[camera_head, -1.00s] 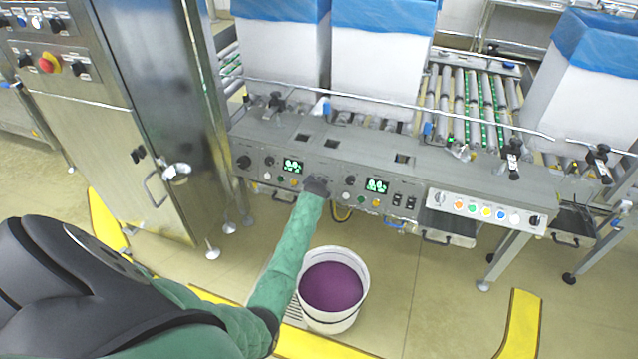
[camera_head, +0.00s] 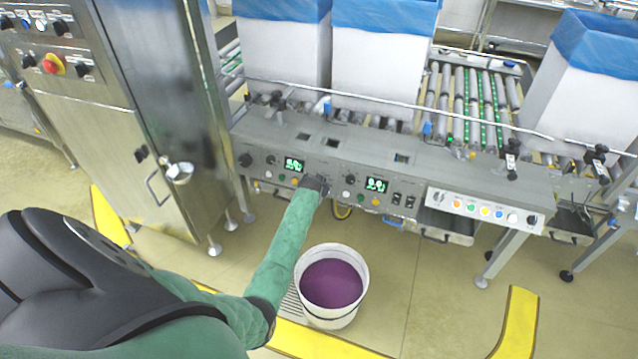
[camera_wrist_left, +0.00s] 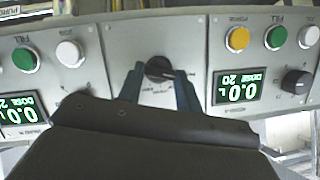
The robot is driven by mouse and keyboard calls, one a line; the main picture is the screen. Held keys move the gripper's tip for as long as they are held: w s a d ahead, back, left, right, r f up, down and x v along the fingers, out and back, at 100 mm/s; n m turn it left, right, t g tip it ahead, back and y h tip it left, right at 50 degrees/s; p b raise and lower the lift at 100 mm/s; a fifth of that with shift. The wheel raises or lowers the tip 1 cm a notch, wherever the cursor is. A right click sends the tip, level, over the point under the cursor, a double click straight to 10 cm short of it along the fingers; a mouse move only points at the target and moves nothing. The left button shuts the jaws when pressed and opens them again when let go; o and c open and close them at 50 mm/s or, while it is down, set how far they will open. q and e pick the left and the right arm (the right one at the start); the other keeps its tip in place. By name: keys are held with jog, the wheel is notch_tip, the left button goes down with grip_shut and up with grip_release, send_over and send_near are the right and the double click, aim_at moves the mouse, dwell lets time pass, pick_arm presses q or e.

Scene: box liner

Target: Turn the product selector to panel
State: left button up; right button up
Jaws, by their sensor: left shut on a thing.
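The product selector (camera_wrist_left: 158,68) is a round black knob on the grey control panel, between two dosing displays. The left wrist view shows it upside down, with a pale pointer mark toward the lower right and small labels that I cannot read. My left gripper (camera_wrist_left: 158,88) has its two fingers on either side of the knob and is shut on it. In the head view my left gripper (camera_head: 318,185) is at the front of the panel and hides the knob. My right gripper is not in view.
Displays (camera_head: 376,185) and buttons flank the selector closely. A white bucket of purple liquid (camera_head: 331,284) stands on the floor below my arm. A steel cabinet (camera_head: 150,110) stands at left. Boxes with blue liners (camera_head: 383,60) stand behind the panel.

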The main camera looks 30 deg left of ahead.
pick_arm(q)
jog(key=shift+f, duration=0.15)
jog(key=o, duration=1)
jog(key=b+v, duration=0.1)
jog(key=v, duration=0.7)
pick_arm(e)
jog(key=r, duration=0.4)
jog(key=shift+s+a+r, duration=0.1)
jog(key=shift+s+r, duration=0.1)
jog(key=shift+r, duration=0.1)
